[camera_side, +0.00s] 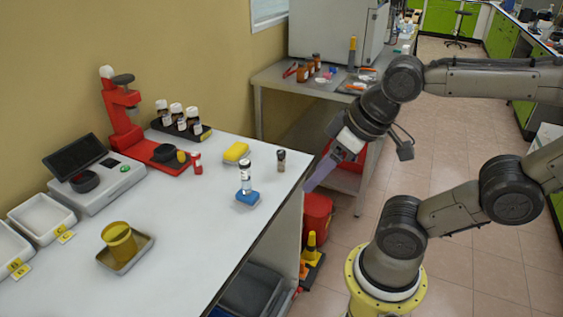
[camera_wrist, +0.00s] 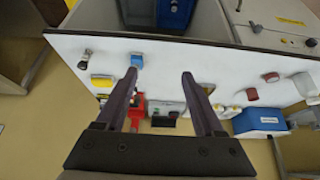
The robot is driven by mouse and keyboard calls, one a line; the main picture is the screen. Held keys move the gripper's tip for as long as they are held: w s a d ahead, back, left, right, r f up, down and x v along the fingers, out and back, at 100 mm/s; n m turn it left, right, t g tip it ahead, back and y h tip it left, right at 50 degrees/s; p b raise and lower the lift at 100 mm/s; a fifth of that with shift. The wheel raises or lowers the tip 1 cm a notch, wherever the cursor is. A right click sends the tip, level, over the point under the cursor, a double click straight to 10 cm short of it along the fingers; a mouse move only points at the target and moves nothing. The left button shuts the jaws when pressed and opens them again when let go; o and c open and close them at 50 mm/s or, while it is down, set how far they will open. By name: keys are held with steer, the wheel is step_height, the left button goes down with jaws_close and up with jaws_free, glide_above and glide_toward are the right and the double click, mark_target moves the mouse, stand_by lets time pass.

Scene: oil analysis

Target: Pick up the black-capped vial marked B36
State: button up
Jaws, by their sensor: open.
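A small dark-capped vial (camera_side: 281,161) stands upright on the white bench near its right edge. It also shows in the wrist view (camera_wrist: 84,61), left of my fingers. Its marking is too small to read. A clear vial (camera_side: 246,179) stands on a blue block (camera_side: 248,199) to its left in the side view; its marking is also unreadable. The blue block shows near the left fingertip in the wrist view (camera_wrist: 137,60). My gripper (camera_side: 309,186) is open and empty, just off the bench's right edge and apart from both vials. In the wrist view its two fingers (camera_wrist: 160,75) are spread wide.
A yellow sponge-like block (camera_side: 236,152) lies behind the vials. A red stand (camera_side: 124,115), a rack of brown bottles (camera_side: 204,133), a grey instrument (camera_side: 98,185) and a yellow cup (camera_side: 119,241) stand farther left.

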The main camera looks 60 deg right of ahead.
steer(key=w+a+r+m+t, duration=0.25)
steer(key=w+r+t, duration=0.5)
steer(key=w, duration=0.45)
steer(key=w+d+m+t+h, duration=0.2)
steer(key=w+d+m+h, duration=0.1)
steer(key=w+d+m, duration=0.5)
steer(key=m+g+h, duration=0.3)
steer(key=g+h, duration=0.2)
steer(key=h, duration=0.7)
glide_toward(282, 158)
step_height(282, 158, up, 6)
steer(key=w+a, duration=0.1)
steer(key=w, duration=0.1)
steer(key=s+f+n, duration=0.3)
steer(key=s+f, duration=0.1)
steer(key=f, duration=0.2)
steer(key=shift+t+y, duration=0.25)
steer(key=shift+y, duration=0.05)
steer(key=shift+x, duration=6.65)
steer(key=shift+w+a+r, duration=0.2)
